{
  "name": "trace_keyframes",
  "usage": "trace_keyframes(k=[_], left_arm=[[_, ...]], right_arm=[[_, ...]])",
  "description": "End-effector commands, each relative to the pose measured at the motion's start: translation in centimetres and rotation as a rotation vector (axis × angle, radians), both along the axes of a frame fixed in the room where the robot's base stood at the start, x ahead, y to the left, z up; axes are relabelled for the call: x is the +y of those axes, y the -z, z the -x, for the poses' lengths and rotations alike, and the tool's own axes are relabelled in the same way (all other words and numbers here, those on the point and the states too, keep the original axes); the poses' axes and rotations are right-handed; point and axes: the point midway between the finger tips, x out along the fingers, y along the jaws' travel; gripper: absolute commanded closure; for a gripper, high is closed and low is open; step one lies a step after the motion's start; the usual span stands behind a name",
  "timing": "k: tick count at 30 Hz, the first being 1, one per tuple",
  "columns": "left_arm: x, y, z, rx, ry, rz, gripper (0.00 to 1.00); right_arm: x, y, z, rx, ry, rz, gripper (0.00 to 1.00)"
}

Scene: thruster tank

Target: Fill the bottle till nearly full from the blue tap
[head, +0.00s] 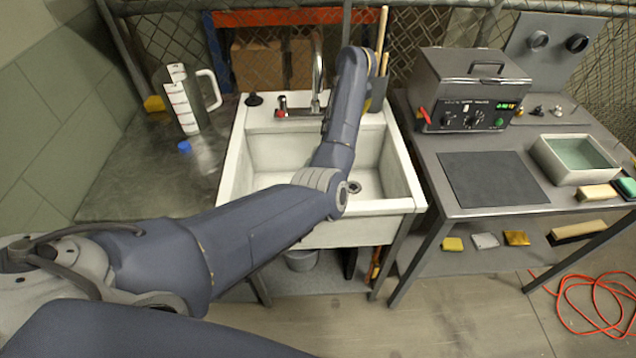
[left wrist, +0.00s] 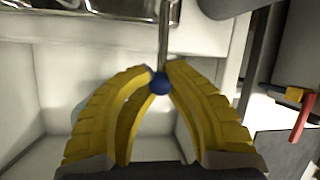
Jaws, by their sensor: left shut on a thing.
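My left gripper (left wrist: 157,72) has its yellow ribbed fingers shut on the blue tap knob (left wrist: 160,84) in the left wrist view. A thin metal stem runs from this knob. In the head view my left arm crosses the sink (head: 278,165) and hides the blue knob. The curved metal spout (head: 317,75) and red tap knob (head: 282,102) show left of the arm. A grey handled bottle with white label panels (head: 186,104) stands upright on the left counter, apart from the gripper. A blue cap (head: 184,146) lies near it. Part of the basin is hidden by my arm.
A grey control box (head: 470,88), a dark mat (head: 490,178) and a tray of greenish liquid (head: 578,140) are on the right table. A small black object (head: 254,99) sits on the sink's back-left rim. The left counter's front is clear. An orange cable lies on the floor.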

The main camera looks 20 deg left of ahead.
Motion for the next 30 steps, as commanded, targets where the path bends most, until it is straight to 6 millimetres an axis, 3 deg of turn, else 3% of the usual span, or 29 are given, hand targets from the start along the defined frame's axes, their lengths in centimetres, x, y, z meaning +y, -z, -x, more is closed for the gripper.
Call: trace_keyframes(k=[1, 14, 30], left_arm=[[-0.2, 0.8, 0.4, 0.015, -0.002, 0.007, 1.0], [-0.3, 0.8, 0.3, 0.017, -0.003, 0.008, 1.0], [-3.3, 0.5, -2.1, 0.011, 0.002, 0.006, 1.0]], right_arm=[[0.0, 0.0, 0.0, 0.0, 0.0, 0.0, 0.58], [0.0, 0.0, 0.0, 0.0, 0.0, 0.0, 0.58], [0.0, 0.0, 0.0, 0.0, 0.0, 0.0, 0.58]])
